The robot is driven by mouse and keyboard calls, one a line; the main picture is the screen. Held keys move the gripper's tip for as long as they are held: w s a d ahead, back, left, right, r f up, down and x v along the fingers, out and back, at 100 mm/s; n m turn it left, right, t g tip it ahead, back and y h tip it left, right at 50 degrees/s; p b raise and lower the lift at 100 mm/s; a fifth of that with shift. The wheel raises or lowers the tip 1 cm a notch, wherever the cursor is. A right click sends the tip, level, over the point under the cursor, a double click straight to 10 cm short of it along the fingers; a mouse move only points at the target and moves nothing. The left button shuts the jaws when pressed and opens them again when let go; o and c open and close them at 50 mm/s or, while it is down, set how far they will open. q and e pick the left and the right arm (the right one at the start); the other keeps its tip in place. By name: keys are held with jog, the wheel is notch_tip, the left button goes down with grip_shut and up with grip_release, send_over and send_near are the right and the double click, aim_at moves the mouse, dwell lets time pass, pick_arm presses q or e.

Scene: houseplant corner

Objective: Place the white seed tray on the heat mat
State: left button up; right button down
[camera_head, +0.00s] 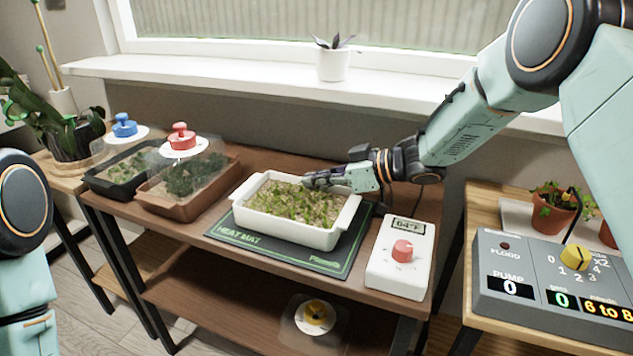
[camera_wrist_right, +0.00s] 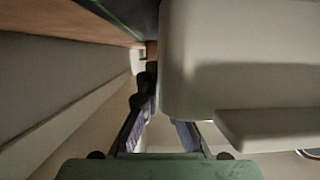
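The white seed tray (camera_head: 292,232), full of small green seedlings on brown soil, sits over the heat mat (camera_head: 225,236), within its outline. It looks level and resting on the mat. My right gripper (camera_head: 318,182) reaches in from the right at the tray's far right corner. In the right wrist view the tray (camera_wrist_right: 235,60) fills the upper right. My right gripper's fingers (camera_wrist_right: 158,125) lean in towards each other at the tray's edge and look closed on it; the tray hides part of one finger. Of my left arm only a joint shows; its gripper is out of view.
A white thermostat box (camera_head: 398,270) with a red knob stands right of the mat. Two covered trays, one black (camera_head: 112,188) and one brown (camera_head: 172,203), stand left. A pump panel (camera_head: 540,290) is on the right bench. A potted plant (camera_head: 333,62) stands on the sill.

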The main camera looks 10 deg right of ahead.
jog(key=c, duration=1.5)
grip_release()
jog(key=shift+d+r, duration=0.15)
jog(key=p+v, duration=0.4)
jog(key=v, duration=0.6)
jog(key=shift+s+d+r+p, duration=0.1)
jog(key=shift+p, duration=0.3)
jog(key=shift+s+d+r, duration=0.15)
jog(key=shift+s+d, duration=0.25)
jog(key=shift+d, duration=0.2)
